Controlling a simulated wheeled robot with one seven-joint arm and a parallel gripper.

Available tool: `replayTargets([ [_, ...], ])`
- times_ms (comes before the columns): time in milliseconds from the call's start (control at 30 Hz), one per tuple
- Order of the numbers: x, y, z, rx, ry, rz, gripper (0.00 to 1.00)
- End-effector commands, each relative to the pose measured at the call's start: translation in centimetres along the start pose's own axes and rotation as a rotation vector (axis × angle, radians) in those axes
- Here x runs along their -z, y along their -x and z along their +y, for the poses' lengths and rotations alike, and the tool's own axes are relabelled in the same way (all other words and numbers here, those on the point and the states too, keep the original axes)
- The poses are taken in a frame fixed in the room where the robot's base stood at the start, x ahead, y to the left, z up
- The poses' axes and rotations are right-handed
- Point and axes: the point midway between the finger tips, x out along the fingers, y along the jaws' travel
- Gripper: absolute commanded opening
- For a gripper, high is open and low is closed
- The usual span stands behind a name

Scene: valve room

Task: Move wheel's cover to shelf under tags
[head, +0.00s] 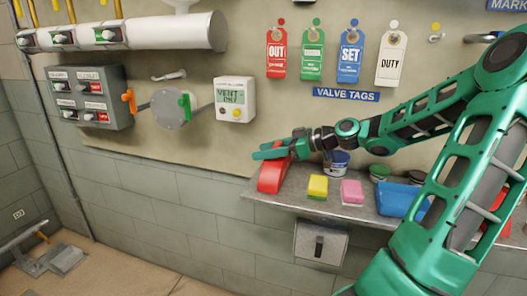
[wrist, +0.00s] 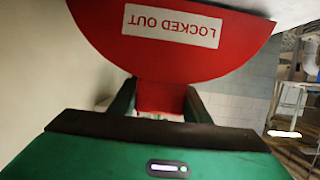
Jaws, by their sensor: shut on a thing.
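The wheel's cover (head: 271,177) is red and stands tilted at the left end of the shelf (head: 330,209). In the wrist view the cover (wrist: 172,55) is a half disc with a white "LOCKED OUT" label, upside down in the picture. My gripper (head: 276,150) is shut on its red tab; the fingers (wrist: 160,100) show on both sides of it. I cannot tell whether the cover's lower edge touches the shelf. The tags, red (head: 277,52), green (head: 312,52), blue (head: 350,55) and white (head: 391,58), hang above the shelf.
A yellow sponge (head: 317,187), a pink sponge (head: 352,192), a tin (head: 336,163) and a blue box (head: 402,201) stand on the shelf to the right. A "VALVE TAGS" sign (head: 346,95) is above. A grey round valve part (head: 172,108) and a display box (head: 235,99) are at the left.

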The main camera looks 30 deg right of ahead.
Motion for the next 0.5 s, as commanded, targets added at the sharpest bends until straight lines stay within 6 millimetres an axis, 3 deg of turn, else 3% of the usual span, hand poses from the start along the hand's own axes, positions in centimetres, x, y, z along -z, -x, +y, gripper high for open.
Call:
replayTargets([
  [133,0.07,-0.1,-0.09,0.002,0.001,0.0,0.17],
  [167,0.08,-0.11,-0.1,0.002,0.001,0.0,0.51],
  [233,0.09,-0.14,-0.13,0.003,0.001,0.0,0.65],
  [500,0.08,-0.15,-0.18,0.003,0.001,0.0,0.65],
])
